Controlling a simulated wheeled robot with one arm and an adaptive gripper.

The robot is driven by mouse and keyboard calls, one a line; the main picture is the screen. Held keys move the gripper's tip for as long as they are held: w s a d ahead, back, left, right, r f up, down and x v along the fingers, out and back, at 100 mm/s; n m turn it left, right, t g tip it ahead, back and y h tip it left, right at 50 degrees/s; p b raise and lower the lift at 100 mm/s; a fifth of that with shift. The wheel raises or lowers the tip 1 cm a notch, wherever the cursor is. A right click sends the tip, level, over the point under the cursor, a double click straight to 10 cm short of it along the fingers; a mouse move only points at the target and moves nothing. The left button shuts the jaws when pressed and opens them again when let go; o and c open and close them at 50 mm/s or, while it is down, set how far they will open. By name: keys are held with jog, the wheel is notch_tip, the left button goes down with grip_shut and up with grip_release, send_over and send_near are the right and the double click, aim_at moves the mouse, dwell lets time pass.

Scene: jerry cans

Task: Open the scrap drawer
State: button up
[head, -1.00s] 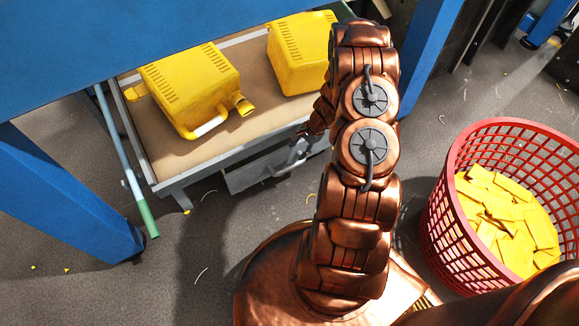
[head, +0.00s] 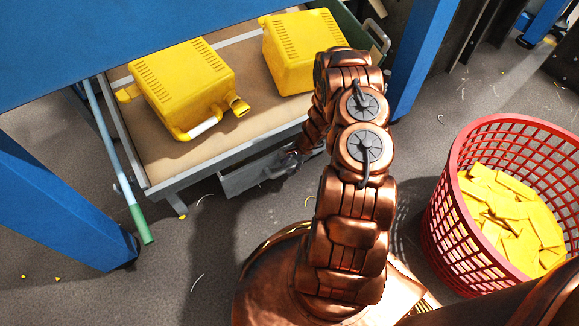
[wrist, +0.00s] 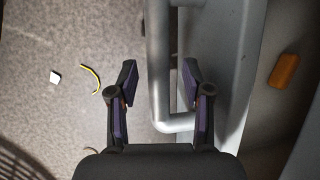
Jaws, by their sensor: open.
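The scrap drawer (head: 240,182) is a grey metal box front under the front edge of the yellow cans' cart. In the wrist view its grey bar handle (wrist: 158,60) runs up from between my fingers, with the front panel (wrist: 212,60) to its right. My gripper (wrist: 160,92) is open, one finger on each side of the bar, with a gap visible on both sides. In the head view my gripper (head: 285,164) is at the drawer front and partly hides the handle. An orange piece (wrist: 285,70) lies in the grey area behind the panel.
Two yellow jerry cans (head: 185,85) (head: 292,50) stand on the cart's brown top (head: 165,150). Blue legs (head: 60,200) (head: 422,55) flank the cart. A red basket (head: 450,215) of yellow pieces stands at right. The floor before the drawer is mostly clear.

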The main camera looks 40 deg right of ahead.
jog(key=shift+c, duration=0.4)
grip_shut()
